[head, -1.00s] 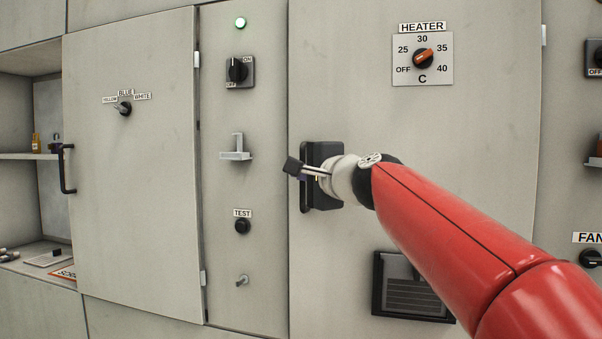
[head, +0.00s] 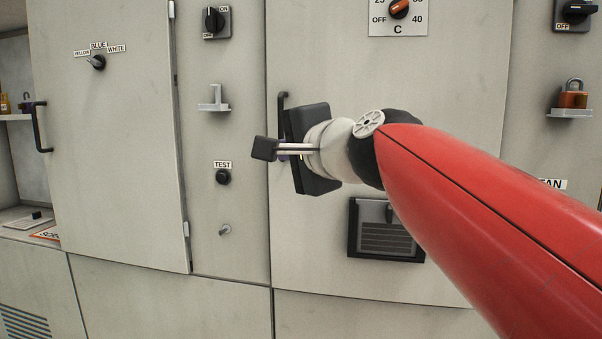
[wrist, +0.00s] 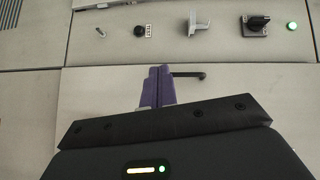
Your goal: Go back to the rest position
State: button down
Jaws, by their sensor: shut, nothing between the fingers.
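My gripper (head: 288,150) is at the end of my red arm, in the middle of the head view, in front of the grey heater door (head: 400,150). In the wrist view its two purple fingers (wrist: 157,86) are side by side and shut, with nothing between them. The black handle of the heater door (head: 283,100) is partly hidden behind my gripper. It also shows just past the fingers in the wrist view (wrist: 188,75). I cannot tell the exact gap between fingers and handle.
Left of the door is a panel with an on/off switch (head: 214,20), a small shelf bracket (head: 213,100), a TEST knob (head: 223,177) and a small toggle (head: 225,230). A vent (head: 387,232) is low on the door. A padlock (head: 573,94) sits on a right shelf.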

jog(key=s+d+f+n+g+h, duration=0.2)
jog(key=s+d+f, duration=0.4)
jog(key=f, duration=0.6)
jog(key=s+d+f+n+g+h, duration=0.3)
jog(key=s+d+f, duration=0.4)
jog(key=f, duration=0.5)
jog(key=s+d+f+n+g+h, duration=0.2)
jog(key=s+d+f+n+h, duration=0.2)
jog(key=f, duration=0.9)
jog(key=s+d+h, duration=0.1)
jog(key=s+d, duration=0.2)
jog(key=d, duration=0.2)
jog(key=shift+g, duration=0.3)
